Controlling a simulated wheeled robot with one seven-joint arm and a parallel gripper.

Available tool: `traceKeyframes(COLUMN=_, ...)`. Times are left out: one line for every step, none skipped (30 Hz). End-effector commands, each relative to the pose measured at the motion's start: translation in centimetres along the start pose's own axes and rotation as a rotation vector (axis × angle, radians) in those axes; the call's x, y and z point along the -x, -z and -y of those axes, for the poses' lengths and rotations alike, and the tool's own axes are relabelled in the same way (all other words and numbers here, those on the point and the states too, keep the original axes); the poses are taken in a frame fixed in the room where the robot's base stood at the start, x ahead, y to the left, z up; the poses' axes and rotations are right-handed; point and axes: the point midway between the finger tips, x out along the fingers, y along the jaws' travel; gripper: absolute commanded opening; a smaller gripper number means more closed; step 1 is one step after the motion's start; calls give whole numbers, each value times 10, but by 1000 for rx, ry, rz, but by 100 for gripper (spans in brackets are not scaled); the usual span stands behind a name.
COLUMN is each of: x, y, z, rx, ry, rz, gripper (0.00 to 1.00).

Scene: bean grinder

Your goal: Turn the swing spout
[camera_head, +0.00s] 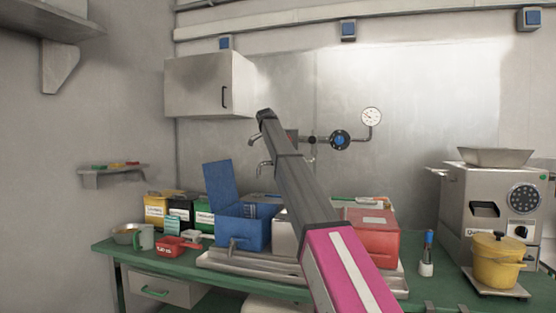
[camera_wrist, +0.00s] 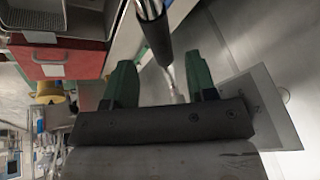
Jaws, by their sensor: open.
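In the wrist view the swing spout (camera_wrist: 157,35) is a chrome tube with a dark sleeve. It comes down from the top edge and passes between the two green fingers of my gripper (camera_wrist: 159,64). The fingers stand open, one on each side of it, with gaps visible. I cannot tell how deep the tube lies between them. In the head view my arm covers most of the spout area and my gripper is not clearly seen. Curved metal ends (camera_head: 262,165) show just left of my arm, in front of the steel wall; I cannot tell which belongs to the spout.
A blue valve (camera_head: 340,140) and a gauge (camera_head: 371,116) sit on the wall pipe. Below are a blue open box (camera_head: 243,233) and a red box (camera_head: 372,240), also in the wrist view (camera_wrist: 60,62). A wall cabinet (camera_head: 205,85) hangs left. A grinder (camera_head: 480,215) and yellow pot (camera_head: 497,262) stand right.

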Motion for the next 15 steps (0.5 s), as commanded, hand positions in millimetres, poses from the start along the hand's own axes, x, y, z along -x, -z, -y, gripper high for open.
traceKeyframes(x=11, y=0, z=1, rx=0, ry=2, rz=0, gripper=52)
traceKeyframes(x=18, y=0, z=1, rx=0, ry=2, rz=0, gripper=52)
traceKeyframes(x=26, y=0, z=1, rx=0, ry=2, rz=0, gripper=52)
traceKeyframes(x=31, y=0, z=1, rx=0, ry=2, rz=0, gripper=52)
traceKeyframes(x=36, y=0, z=1, rx=1, ry=2, rz=0, gripper=52)
traceKeyframes(x=43, y=0, z=1, rx=0, ry=2, rz=0, gripper=52)
traceKeyframes(x=48, y=0, z=1, rx=0, ry=1, rz=0, gripper=52)
traceKeyframes(x=52, y=0, z=1, rx=0, ry=1, rz=0, gripper=52)
traceKeyframes(x=57, y=0, z=1, rx=0, ry=0, rz=0, gripper=52)
traceKeyframes(x=59, y=0, z=0, rx=0, ry=0, rz=0, gripper=52)
traceKeyframes(x=61, y=0, z=0, rx=0, ry=0, rz=0, gripper=52)
traceKeyframes(x=63, y=0, z=0, rx=0, ry=0, rz=0, gripper=52)
traceKeyframes(x=64, y=0, z=0, rx=0, ry=0, rz=0, gripper=52)
traceKeyframes(x=65, y=0, z=0, rx=0, ry=0, rz=0, gripper=52)
traceKeyframes(x=65, y=0, z=0, rx=0, ry=-1, rz=0, gripper=52)
